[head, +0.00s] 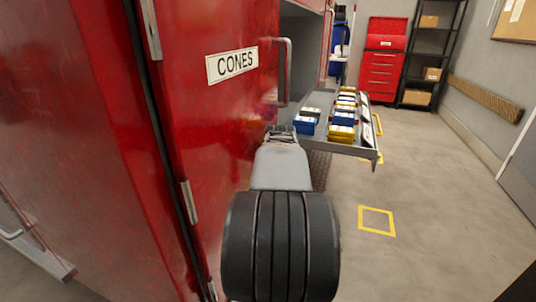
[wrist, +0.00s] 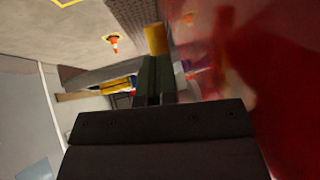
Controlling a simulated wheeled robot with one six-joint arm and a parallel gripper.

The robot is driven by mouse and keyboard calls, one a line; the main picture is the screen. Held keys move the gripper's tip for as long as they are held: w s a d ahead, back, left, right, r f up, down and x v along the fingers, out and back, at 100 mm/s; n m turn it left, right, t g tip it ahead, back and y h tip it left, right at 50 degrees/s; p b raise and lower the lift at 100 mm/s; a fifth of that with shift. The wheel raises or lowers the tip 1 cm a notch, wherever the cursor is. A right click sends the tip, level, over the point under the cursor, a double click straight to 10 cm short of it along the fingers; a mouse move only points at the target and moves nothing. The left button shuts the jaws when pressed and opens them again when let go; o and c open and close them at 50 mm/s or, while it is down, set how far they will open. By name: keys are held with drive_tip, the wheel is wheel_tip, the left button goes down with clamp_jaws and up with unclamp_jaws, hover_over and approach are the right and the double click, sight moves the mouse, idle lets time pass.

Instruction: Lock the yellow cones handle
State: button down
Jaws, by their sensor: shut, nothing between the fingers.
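The red door (head: 225,120) carries a CONES label (head: 231,65) and a silver bar handle (head: 285,72) at its right edge. My gripper (head: 283,132) is close to the door, below the bar handle. In the wrist view, the dark fingers of my gripper (wrist: 154,82) are shut and empty. A yellow piece (wrist: 156,40), likely the yellow handle, shows just beyond the fingertips, beside the red door face (wrist: 270,80). I cannot tell whether the fingers touch it. No yellow handle shows on the door in the head view; my arm may hide it.
A pulled-out tray (head: 365,152) with blue and yellow boxes juts out beyond the door. A red tool cabinet (head: 382,72) and black shelving (head: 428,55) stand at the back. An orange cone (wrist: 115,43) stands on the floor. Floor at the right is open.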

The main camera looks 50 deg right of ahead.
drive_tip(key=shift+s+b+x, duration=0.2)
drive_tip(key=shift+b+x, duration=0.1)
drive_tip(key=shift+x, duration=1.8)
drive_tip(key=shift+s+d, duration=0.1)
drive_tip(key=shift+d, duration=0.2)
drive_tip(key=p+v, duration=0.2)
drive_tip(key=v, duration=1.2)
drive_tip(key=shift+a+p, duration=0.15)
drive_tip(key=shift+p, duration=0.15)
